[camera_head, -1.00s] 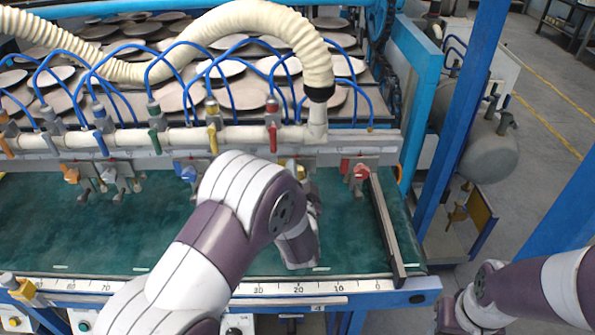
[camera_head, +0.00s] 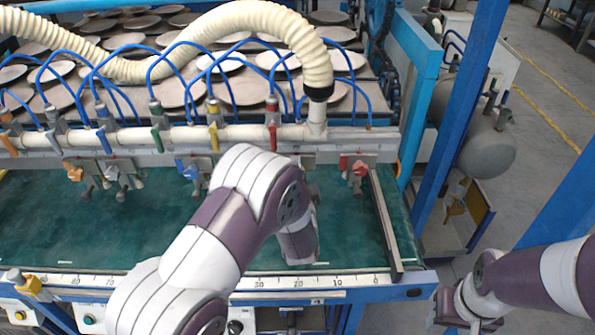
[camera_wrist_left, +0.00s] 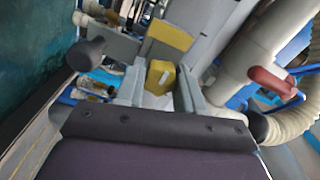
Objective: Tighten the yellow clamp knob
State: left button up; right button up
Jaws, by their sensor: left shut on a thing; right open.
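The yellow clamp knob (camera_wrist_left: 160,77) shows in the left wrist view, between the two grey fingers of my left gripper (camera_wrist_left: 162,88), which is shut on it. In the head view my left arm (camera_head: 255,205) covers the knob and its gripper. My right gripper (camera_head: 450,310) is low at the right of the head view, away from the clamps, and partly cut off by the lower edge; it is open.
A red clamp knob (camera_head: 359,168), a blue one (camera_head: 189,172) and an orange one (camera_head: 74,172) stand along the bar. Above them runs a white pipe (camera_head: 340,133) with coloured valve levers and blue hoses. A dark metal bar (camera_head: 385,225) crosses the green belt (camera_head: 150,228).

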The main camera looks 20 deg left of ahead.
pick_arm(q)
jog(key=shift+f, duration=0.1)
jog(key=o, duration=1)
jog(key=shift+o, duration=0.2)
jog(key=b+v, duration=0.2)
jog(key=v, duration=1)
jog(key=shift+s, duration=0.4)
jog(key=shift+d, duration=0.1)
